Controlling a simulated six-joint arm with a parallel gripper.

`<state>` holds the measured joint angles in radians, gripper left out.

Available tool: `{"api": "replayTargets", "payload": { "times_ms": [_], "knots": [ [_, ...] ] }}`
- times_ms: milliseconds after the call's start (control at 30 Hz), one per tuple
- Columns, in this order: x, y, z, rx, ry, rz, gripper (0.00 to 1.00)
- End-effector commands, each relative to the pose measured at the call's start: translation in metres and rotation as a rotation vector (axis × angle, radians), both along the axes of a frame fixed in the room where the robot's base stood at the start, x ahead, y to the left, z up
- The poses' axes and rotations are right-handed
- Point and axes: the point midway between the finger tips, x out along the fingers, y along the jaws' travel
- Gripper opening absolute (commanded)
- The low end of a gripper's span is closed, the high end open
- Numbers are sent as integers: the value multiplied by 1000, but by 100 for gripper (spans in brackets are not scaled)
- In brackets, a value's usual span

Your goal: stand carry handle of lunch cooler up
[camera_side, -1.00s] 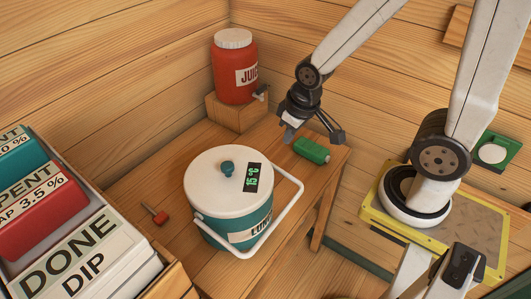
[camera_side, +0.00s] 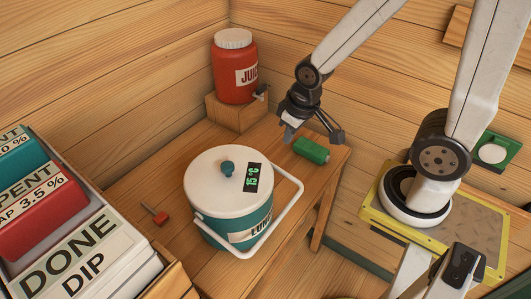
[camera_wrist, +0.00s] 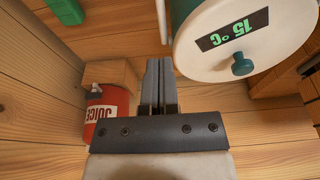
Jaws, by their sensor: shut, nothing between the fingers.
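The lunch cooler (camera_side: 232,227) is a teal tub with a white lid (camera_side: 205,172) and a teal knob. It stands on the wooden table; its lid also shows at upper right in the wrist view (camera_wrist: 275,50). Its white carry handle (camera_side: 290,214) is folded down, slanting around the front and right side of the tub. My gripper (camera_side: 289,134) is above the table behind and to the right of the cooler, apart from it. In the wrist view my gripper (camera_wrist: 159,75) has its fingers together with nothing between them.
A red juice jug (camera_side: 234,75) sits on a wooden block (camera_side: 236,112) at the back. A green object (camera_side: 311,150) lies on the table near my gripper. A small red item (camera_side: 156,214) lies left of the cooler. A box of labelled bins (camera_side: 105,245) stands at left.

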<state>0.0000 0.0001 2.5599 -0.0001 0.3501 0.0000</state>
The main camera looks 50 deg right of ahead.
Motion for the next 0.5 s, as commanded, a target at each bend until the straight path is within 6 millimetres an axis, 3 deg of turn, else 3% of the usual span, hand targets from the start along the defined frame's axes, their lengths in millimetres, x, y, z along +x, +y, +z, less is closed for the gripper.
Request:
{"api": "replayTargets", "payload": {
  "times_ms": [467, 500],
  "knots": [
    [0, 0, 0, 0, 0, 0, 0],
    [0, 0, 0, 0, 0, 0, 10]
  ]
}}
